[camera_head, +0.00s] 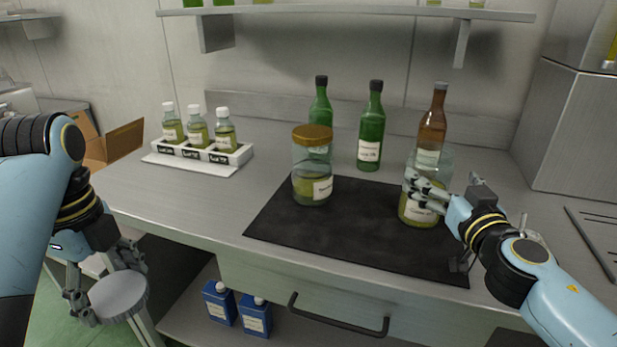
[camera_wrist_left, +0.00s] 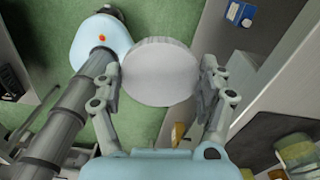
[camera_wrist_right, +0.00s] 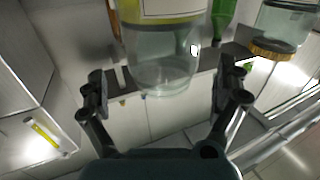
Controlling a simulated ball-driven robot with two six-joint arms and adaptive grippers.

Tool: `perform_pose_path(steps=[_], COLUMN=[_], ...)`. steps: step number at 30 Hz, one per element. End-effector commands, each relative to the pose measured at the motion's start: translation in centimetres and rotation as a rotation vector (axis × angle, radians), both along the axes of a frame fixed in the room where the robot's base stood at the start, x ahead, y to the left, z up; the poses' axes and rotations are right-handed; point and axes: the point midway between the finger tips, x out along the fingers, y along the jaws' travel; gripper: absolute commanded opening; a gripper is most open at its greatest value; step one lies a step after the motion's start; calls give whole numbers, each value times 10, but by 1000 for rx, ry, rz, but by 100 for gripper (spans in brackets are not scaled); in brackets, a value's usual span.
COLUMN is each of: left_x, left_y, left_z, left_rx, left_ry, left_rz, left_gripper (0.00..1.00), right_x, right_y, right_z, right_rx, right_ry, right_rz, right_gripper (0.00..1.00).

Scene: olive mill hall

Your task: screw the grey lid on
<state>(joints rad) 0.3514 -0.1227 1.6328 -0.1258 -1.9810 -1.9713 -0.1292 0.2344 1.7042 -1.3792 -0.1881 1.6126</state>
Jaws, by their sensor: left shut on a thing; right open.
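The grey lid (camera_head: 119,296) is a flat round disc held in my left gripper (camera_head: 106,282), off the worktop's front left edge. The left wrist view shows the lid (camera_wrist_left: 161,72) between both fingers. An open, lidless glass jar (camera_head: 418,207) with yellow-green contents and a white label stands upright at the right of the black mat (camera_head: 350,232). My right gripper (camera_head: 418,190) is open at this jar. In the right wrist view its fingers (camera_wrist_right: 160,88) lie on either side of the jar's clear upper part (camera_wrist_right: 162,70); contact cannot be told.
A gold-lidded jar (camera_head: 312,165) stands at the mat's back left. Green bottles (camera_head: 371,135) and a brown bottle (camera_head: 432,128) stand behind. A white rack (camera_head: 203,151) holds three small bottles at left. The mat's front middle is clear. Blue containers (camera_head: 255,317) sit below.

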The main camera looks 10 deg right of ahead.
Motion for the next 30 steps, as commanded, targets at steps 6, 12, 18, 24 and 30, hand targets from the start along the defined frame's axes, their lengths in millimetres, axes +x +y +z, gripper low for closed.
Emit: perform_pose_path(steps=[6, 12, 18, 24, 30], left_x=[0, 0, 0, 0, 0], left_y=[0, 0, 0, 0, 0], left_z=[0, 1, 7, 6, 6], left_rx=[0, 0, 0, 0, 0], left_ry=[0, 0, 0, 0, 0], left_rz=[0, 0, 0, 0, 0], left_gripper=[53, 53, 53, 53, 53], right_x=[4, 7, 36, 55, 55], right_y=[0, -1, -2, -5, -5], right_z=[-1, 0, -1, -3, -3], right_rx=[-1, 0, 0, -1, -1], right_ry=[0, 0, -1, 0, 0], right_rz=[1, 0, -1, 0, 1], right_gripper=[100, 100, 100, 100, 100])
